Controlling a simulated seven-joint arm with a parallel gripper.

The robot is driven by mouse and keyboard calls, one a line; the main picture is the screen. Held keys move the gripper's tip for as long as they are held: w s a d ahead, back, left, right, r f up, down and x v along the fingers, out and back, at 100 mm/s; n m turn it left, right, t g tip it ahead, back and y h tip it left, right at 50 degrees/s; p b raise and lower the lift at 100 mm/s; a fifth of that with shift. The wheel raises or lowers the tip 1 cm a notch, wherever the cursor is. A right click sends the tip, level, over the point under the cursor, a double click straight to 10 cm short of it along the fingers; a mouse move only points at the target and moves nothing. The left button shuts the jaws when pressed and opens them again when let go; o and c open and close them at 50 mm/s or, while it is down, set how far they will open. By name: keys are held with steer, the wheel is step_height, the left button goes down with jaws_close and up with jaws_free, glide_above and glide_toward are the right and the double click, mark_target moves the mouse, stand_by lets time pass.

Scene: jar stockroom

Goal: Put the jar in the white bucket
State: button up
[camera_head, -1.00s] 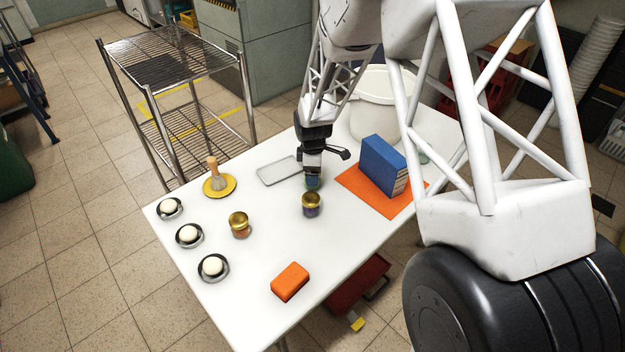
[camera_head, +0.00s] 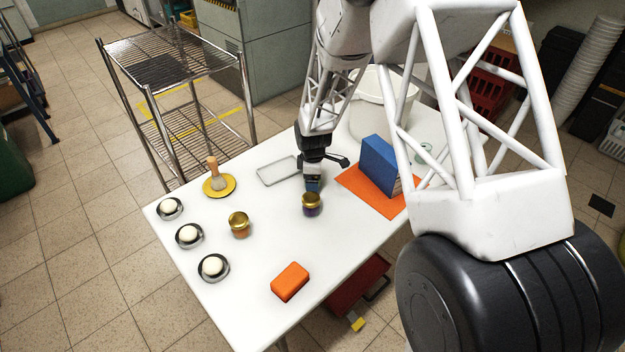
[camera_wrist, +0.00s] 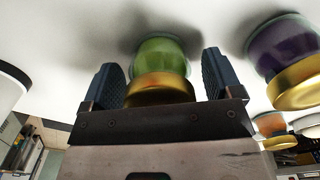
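My gripper (camera_head: 312,186) points down at the table, with its fingers open. In the wrist view its two blue fingers (camera_wrist: 158,82) stand on either side of a green jar with a gold lid (camera_wrist: 160,57), with a gap showing at each side. In the head view my gripper hides this jar. A purple jar with a gold lid (camera_head: 312,206) stands close by, nearer the camera; it also shows in the wrist view (camera_wrist: 284,42). An orange jar with a gold lid (camera_head: 239,226) stands further left. The white bucket (camera_head: 366,122) stands at the table's back, partly behind my arm.
A blue box (camera_head: 378,165) stands on an orange mat (camera_head: 352,181) right of my gripper. A grey tray (camera_head: 275,172) lies left of it. A brush on a yellow saucer (camera_head: 225,191), several small bowls (camera_head: 187,243) and an orange block (camera_head: 290,281) lie around the white table (camera_head: 235,290).

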steer(key=c, duration=1)
steer(key=shift+c, duration=0.2)
steer(key=shift+r, duration=0.15)
steer(key=shift+r, duration=4.9)
